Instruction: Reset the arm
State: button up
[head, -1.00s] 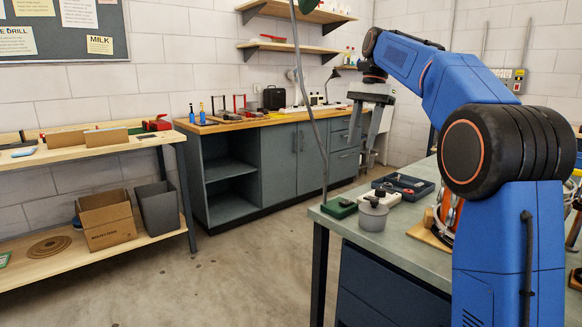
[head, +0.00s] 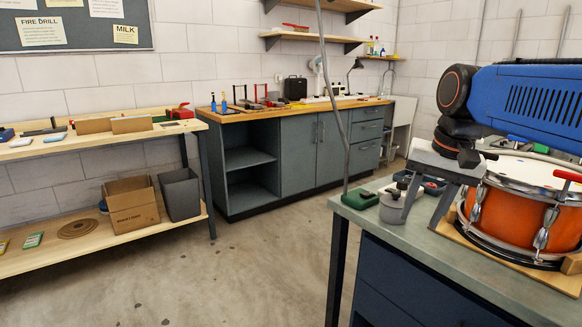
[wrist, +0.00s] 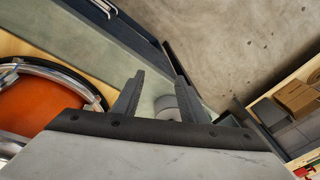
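My arm reaches in from the right in the head view, bent low over the grey-green bench (head: 432,243). My gripper (head: 426,203) points down, its two fingers apart with nothing between them. In the wrist view my gripper (wrist: 157,90) also shows spread fingers. A grey lidded pot (head: 391,210) stands by the bench's left end, partly behind one finger in the head view. It shows beyond the finger gap in the wrist view (wrist: 166,106). I cannot tell how far the fingers are from it.
An orange drum (head: 515,213) sits on a wooden board right of my gripper. A green block (head: 359,199) and a dark tray (head: 432,186) lie near the pot. A wooden shelf unit (head: 100,245) holds a cardboard box (head: 133,208). The floor between is clear.

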jog(key=s+d+f+n+t, duration=0.1)
jog(key=s+f+n, duration=0.3)
jog(key=s+f, duration=1.1)
notch_tip(320, 180, down, 3)
jog(key=shift+s+d+f+n+t+h, duration=0.2)
jog(key=shift+s+d+n+t+h, duration=0.15)
jog(key=shift+t, duration=0.45)
jog(key=shift+w, duration=0.1)
